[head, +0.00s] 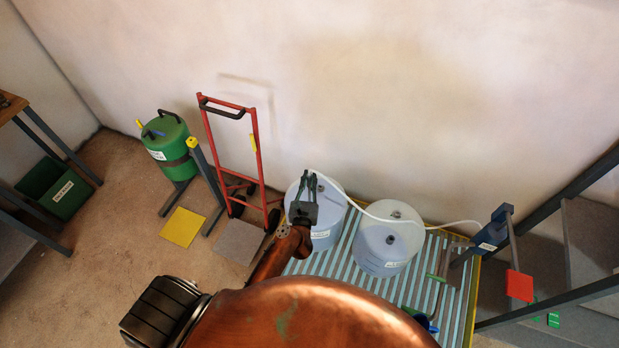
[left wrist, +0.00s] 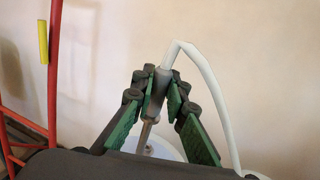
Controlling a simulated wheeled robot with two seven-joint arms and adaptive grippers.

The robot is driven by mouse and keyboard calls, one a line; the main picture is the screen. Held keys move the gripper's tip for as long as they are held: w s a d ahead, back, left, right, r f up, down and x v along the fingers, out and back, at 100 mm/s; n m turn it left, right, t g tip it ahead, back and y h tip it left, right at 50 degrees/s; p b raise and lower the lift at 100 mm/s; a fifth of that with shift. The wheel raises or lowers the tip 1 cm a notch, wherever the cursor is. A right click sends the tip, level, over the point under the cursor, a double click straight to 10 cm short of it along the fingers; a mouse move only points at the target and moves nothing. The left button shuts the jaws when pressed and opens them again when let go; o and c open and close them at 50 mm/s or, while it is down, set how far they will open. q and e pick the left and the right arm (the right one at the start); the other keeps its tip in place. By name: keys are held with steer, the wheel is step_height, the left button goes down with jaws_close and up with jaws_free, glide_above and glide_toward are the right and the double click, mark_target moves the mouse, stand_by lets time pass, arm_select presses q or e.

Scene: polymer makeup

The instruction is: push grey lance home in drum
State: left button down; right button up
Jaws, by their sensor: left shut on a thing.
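My left gripper (head: 309,184) is over the left of two pale, whitish drums (head: 331,226). In the left wrist view its green-padded fingers (left wrist: 161,90) are shut on the grey lance (left wrist: 162,80) at its thick upper part. A thin metal rod (left wrist: 147,132) runs down from the grip towards the drum top (left wrist: 160,148). A pale hose (left wrist: 204,68) bends over from the lance's upper end. The drum's opening and the rod's lower end are hidden, so the lance's depth cannot be told. My right gripper is not in view.
The second pale drum (head: 389,262) stands close on the right, on a slatted platform (head: 336,262). The hose runs over it to a blue unit (head: 493,228) by a stair rail. A red hand truck (head: 256,150) and a green drum (head: 168,147) stand left.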

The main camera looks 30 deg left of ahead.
arm_select(q)
steer(key=b, duration=0.3)
glide_above(309, 195)
steer(key=shift+w+f, duration=0.2)
steer(key=shift+f, duration=1.95)
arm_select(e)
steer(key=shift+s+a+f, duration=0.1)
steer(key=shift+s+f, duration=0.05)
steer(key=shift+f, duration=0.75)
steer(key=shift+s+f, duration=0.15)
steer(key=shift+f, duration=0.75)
arm_select(q)
steer(key=shift+f+b, duration=2.95)
steer(key=shift+f, duration=0.3)
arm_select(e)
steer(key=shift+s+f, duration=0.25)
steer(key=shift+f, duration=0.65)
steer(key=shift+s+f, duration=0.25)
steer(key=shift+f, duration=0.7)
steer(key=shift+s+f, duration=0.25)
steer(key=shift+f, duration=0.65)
arm_select(q)
step_height(309, 195, down, 8)
steer(key=b, duration=0.7)
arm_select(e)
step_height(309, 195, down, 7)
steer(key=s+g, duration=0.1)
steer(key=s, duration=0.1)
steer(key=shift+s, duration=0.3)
